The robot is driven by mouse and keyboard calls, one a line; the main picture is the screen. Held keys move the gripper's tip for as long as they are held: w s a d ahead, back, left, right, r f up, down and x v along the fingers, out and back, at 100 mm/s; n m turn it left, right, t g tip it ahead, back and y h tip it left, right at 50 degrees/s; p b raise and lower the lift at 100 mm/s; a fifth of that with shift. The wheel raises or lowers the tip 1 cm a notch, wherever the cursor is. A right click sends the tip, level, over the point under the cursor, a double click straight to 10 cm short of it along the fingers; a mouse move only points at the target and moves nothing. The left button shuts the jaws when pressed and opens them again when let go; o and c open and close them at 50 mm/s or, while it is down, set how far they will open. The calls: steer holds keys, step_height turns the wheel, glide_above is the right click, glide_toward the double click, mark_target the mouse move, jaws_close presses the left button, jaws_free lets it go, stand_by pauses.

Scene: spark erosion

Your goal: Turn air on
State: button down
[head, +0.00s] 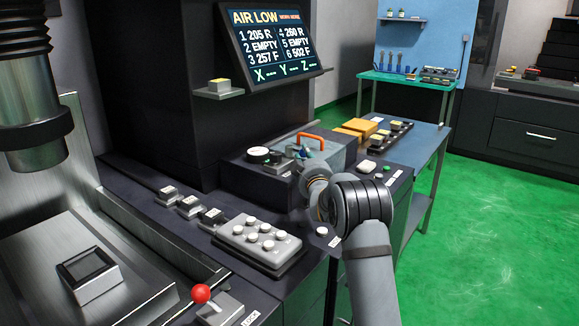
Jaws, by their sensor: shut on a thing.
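The dark display (268,46) reads "AIR LOW" in yellow at the top. Below it, a dark box (240,180) on the bench carries a round white-faced gauge (258,155), whose reading is too small to tell. An orange handle (312,136) arches over the box, with a small blue-grey part (304,151) below it. My gripper (301,166) reaches the box beside the gauge and under the handle. It is shut on a small part there, seemingly the blue-grey one. My wrist partly hides the jaws and the contact.
A grey button panel (257,243), small labelled blocks (188,205) and a red-knobbed lever (201,294) stand at the front. Orange boxes (359,127) lie behind my arm on the blue table (428,142). Green floor is free at the right.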

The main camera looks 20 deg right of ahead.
steer(key=c, duration=1.5)
jaws_free()
steer(key=shift+c, duration=0.2)
steer(key=s+a, duration=0.1)
steer(key=s, duration=1.1)
steer(key=shift+a, duration=0.3)
steer(key=shift+w, duration=0.1)
steer(key=w, duration=0.4)
steer(key=w+d, duration=0.1)
steer(key=w, duration=0.6)
steer(key=shift+w+d, duration=0.25)
steer(key=shift+w, duration=0.15)
steer(key=shift+w+r+p, duration=0.1)
steer(key=shift+p, duration=0.2)
steer(key=shift+d, duration=0.1)
